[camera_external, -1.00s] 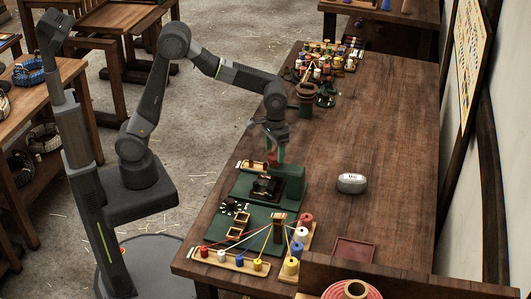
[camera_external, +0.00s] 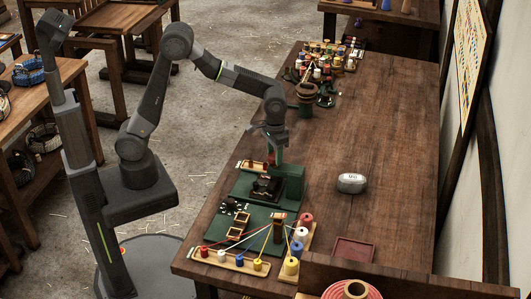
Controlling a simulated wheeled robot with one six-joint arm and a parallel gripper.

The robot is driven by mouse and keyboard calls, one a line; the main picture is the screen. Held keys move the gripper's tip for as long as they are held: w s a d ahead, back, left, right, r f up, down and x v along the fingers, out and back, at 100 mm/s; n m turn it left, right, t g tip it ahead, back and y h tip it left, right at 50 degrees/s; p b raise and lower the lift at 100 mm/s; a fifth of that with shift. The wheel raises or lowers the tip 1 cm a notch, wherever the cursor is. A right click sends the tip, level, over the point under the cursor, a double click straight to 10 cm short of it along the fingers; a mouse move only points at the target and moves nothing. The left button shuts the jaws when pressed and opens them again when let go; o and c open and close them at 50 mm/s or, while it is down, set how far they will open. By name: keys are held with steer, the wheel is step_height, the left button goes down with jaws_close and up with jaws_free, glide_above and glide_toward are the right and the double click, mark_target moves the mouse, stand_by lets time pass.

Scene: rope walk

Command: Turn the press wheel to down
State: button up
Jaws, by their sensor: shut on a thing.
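The green press (camera_external: 290,185) stands near the left edge of the long wooden table, with a dark block (camera_external: 266,188) on its green base. My gripper (camera_external: 274,152) points down over the top of the press and is shut on the press wheel. The wheel itself is mostly hidden by the gripper and too small to make out, so its setting cannot be read.
In front of the press is a green board with wooden frames (camera_external: 238,226) and strands running to coloured spools (camera_external: 292,266). A small tray (camera_external: 251,166) lies left of the press. A pale tin (camera_external: 352,183) stands to the right. The table's right side is mostly clear.

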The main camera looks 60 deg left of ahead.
steer(key=m, duration=0.4)
steer(key=shift+r+p, duration=0.1)
steer(key=shift+p, duration=0.25)
steer(key=m, duration=0.3)
steer(key=shift+m, duration=0.3)
steer(key=m+p, duration=0.1)
steer(key=m, duration=0.2)
steer(key=shift+m, duration=0.3)
steer(key=m, duration=0.4)
steer(key=shift+m, duration=0.3)
steer(key=m, duration=0.3)
steer(key=shift+m, duration=0.3)
steer(key=m, duration=0.3)
steer(key=shift+m+p, duration=0.3)
steer(key=shift+m, duration=0.1)
steer(key=m, duration=0.6)
steer(key=shift+m, duration=0.3)
